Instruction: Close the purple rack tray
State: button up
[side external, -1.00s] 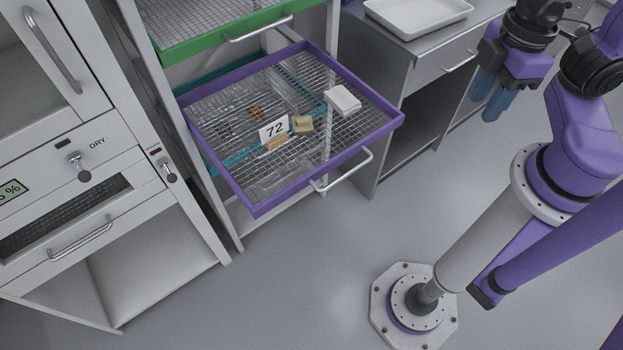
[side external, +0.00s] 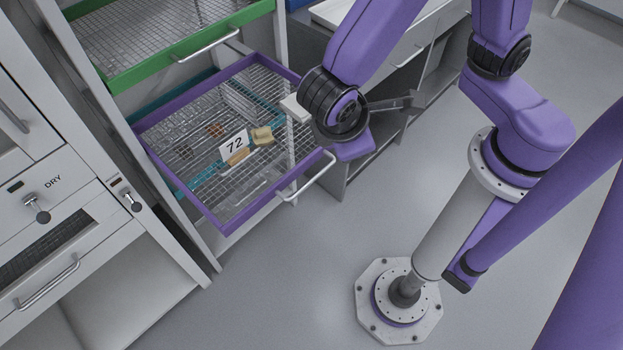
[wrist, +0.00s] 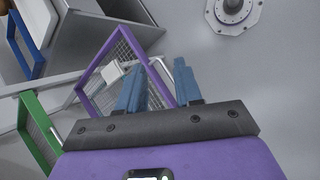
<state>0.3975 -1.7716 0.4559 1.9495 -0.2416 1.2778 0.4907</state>
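The purple rack tray (side external: 195,203) is pulled out of its rack, below the green tray. It has a wire mesh floor and a silver bar handle (side external: 308,180) on its front. In the wrist view the purple tray frame (wrist: 108,53) lies beyond the fingers. The handle appears partly behind the right finger. In the side view my arm's end is over the tray's front right corner, and the fingers are hidden.
On the tray lie a card marked 72 (side external: 234,145), tan sherds (side external: 262,136) and a white block (side external: 293,107), partly hidden by my arm. The green tray (side external: 180,50) is above. A grey cabinet (side external: 400,55) stands right. The floor in front is clear.

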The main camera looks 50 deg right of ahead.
jog(key=a+f+t+h, duration=0.3)
jog(key=a+f+t, duration=0.1)
jog(key=a+f, duration=0.4)
jog(key=m+t+h, duration=0.1)
jog(key=t+h, duration=0.1)
jog(key=t, duration=0.4)
send_near(312, 180)
jog(key=x, duration=1)
jog(key=shift+f, duration=0.25)
grip_shut()
